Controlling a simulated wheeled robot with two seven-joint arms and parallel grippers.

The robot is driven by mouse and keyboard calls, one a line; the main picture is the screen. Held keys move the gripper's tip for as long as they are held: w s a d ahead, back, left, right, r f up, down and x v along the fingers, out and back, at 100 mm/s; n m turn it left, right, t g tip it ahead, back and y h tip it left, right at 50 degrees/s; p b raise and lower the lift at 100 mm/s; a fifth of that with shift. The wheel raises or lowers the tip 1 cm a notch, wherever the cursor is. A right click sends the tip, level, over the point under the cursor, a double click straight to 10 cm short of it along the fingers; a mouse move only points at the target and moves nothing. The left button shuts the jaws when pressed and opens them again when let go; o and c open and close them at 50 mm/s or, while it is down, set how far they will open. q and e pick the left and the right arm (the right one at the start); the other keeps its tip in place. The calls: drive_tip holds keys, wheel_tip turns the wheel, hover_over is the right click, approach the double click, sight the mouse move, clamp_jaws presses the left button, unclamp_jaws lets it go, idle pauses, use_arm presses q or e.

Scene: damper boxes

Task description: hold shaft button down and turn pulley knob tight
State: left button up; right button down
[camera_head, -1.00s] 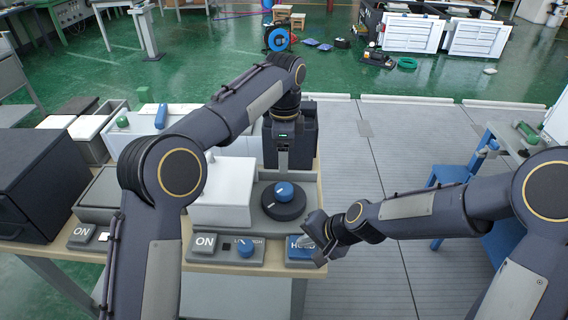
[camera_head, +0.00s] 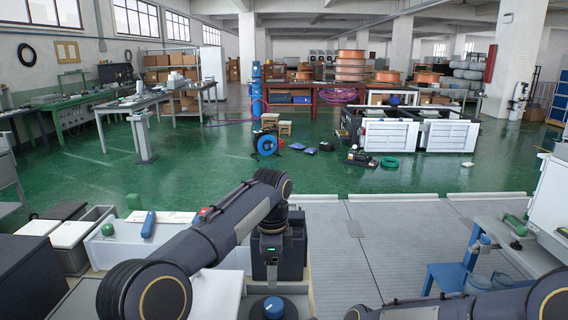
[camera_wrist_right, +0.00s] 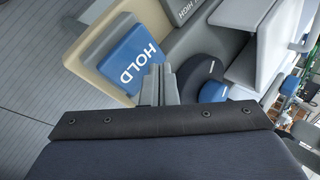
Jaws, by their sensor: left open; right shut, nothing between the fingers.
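The blue pulley knob (camera_head: 273,307) sits on a dark round disc at the bottom edge of the head view. My left gripper (camera_head: 271,272) points down above this knob, open and apart from it. In the right wrist view, the blue HOLD button (camera_wrist_right: 130,62) lies on its base. My right gripper (camera_wrist_right: 156,84) is shut and empty, its tips over the button's edge. Whether they touch it, I cannot tell. The knob (camera_wrist_right: 213,92) and its black disc (camera_wrist_right: 208,71) show just right of these fingers. My right fingers are out of the head view.
A white box (camera_head: 216,292) stands left of the knob. A blue cylinder (camera_head: 148,225) and a green knob (camera_head: 108,230) are farther left. A blue stand (camera_head: 445,276) is at right; the grey floor (camera_head: 375,250) between is clear.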

drive_tip(key=shift+r, duration=2)
